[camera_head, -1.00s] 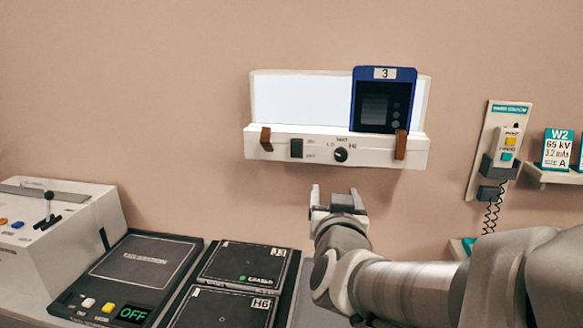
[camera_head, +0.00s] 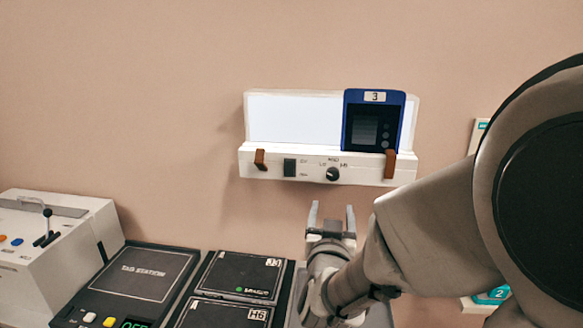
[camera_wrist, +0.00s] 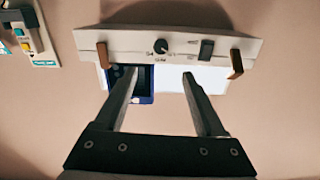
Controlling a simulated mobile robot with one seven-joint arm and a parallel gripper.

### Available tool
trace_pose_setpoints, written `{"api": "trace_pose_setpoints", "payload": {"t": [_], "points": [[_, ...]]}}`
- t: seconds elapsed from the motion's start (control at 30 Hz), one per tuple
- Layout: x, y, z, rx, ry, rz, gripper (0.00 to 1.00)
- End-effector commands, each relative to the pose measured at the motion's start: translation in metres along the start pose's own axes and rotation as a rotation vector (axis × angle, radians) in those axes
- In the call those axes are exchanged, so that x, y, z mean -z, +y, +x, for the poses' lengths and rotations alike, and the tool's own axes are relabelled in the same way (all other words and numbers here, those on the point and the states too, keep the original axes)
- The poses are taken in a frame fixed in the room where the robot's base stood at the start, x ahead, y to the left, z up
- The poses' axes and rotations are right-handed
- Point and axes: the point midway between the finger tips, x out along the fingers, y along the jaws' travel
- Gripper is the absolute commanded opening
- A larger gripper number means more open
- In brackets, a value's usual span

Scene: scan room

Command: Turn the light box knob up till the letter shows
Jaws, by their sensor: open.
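The light box (camera_head: 284,165) hangs on the wall, its white panel (camera_head: 290,118) lit. A blue-framed dark film labelled 3 (camera_head: 374,121) stands at the panel's right side; I cannot make out a letter on it. The black knob (camera_head: 332,174) sits on the front strip, under LO, MED and HI marks, and also shows in the wrist view (camera_wrist: 162,46). A dark rocker switch (camera_head: 289,167) is left of it. My gripper (camera_head: 331,210) is open and empty, below the light box and apart from the knob. The wrist view shows the fingers (camera_wrist: 160,78) spread, with the box upside down.
Brown clips (camera_head: 260,159) hold the strip's ends. Below left are a tag station (camera_head: 144,271), dark plates marked J3 (camera_head: 240,275) and H6 (camera_head: 222,315), and a lever console (camera_head: 55,240). My arm covers much of the right side.

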Motion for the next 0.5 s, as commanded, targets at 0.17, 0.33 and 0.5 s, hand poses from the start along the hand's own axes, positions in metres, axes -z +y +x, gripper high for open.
{"api": "trace_pose_setpoints", "payload": {"t": [0.17, 0.33, 0.5], "points": [[0.004, -0.001, 0.005, 0.008, -0.005, 0.001, 0.72], [0.004, -0.001, 0.019, 0.005, -0.004, 0.001, 0.72], [0.003, -0.001, 0.032, 0.006, -0.004, 0.002, 0.72]]}}
